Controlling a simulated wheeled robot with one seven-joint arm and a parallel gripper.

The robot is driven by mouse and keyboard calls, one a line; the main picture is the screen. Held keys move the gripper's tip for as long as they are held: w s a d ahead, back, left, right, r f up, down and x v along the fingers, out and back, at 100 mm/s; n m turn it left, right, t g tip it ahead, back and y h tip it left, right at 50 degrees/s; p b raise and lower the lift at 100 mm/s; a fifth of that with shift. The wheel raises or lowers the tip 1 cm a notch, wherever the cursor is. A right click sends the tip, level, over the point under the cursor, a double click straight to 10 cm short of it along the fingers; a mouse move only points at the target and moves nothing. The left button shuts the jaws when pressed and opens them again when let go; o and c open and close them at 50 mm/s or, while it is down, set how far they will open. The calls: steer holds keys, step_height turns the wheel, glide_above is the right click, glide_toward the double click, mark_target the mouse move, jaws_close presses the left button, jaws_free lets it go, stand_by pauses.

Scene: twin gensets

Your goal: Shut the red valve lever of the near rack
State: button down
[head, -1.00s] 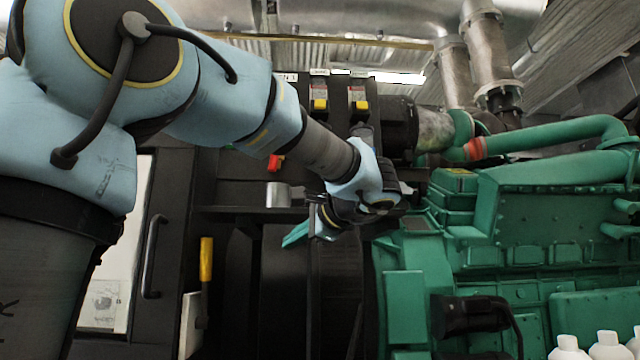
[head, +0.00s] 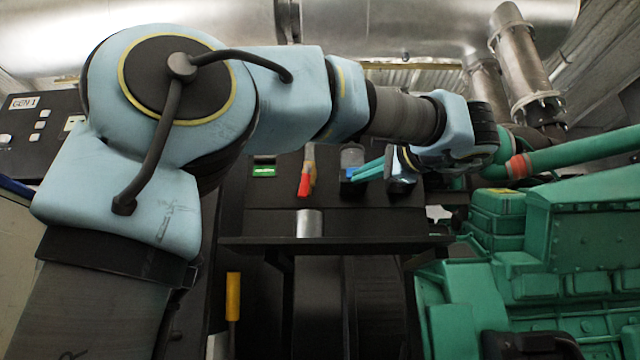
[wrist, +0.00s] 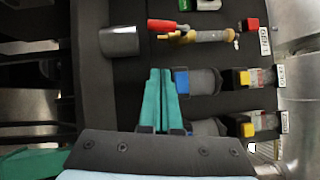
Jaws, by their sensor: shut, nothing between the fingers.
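The red valve lever (head: 304,186) hangs downward on a brass valve (head: 309,156) on the black rack. In the wrist view the red lever (wrist: 163,26) lies roughly along the brass valve body (wrist: 208,36), near the top edge. My gripper (head: 357,174) has teal fingers pressed together and points left, right of the lever and apart from it. In the wrist view my gripper (wrist: 160,72) shows shut and empty, beside a blue-banded cylinder (wrist: 196,81). The cylinder's lower part is partly hidden by my fingers in the head view.
A grey metal cylinder (head: 309,223) stands below the lever. Yellow-blocked fittings (wrist: 248,78) line the rack. A black ledge (head: 340,244) runs beneath. The green engine (head: 540,240) fills the right. Open space lies between my fingertips and the lever.

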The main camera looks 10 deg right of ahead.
mark_target(305, 184)
steer(key=s+a+p+x, duration=0.1)
steer(key=p+x, duration=0.3)
steer(key=x, duration=0.7)
steer(key=shift+w+a+r, duration=0.25)
steer(key=shift+w+a, duration=0.05)
steer(key=shift+a, duration=0.65)
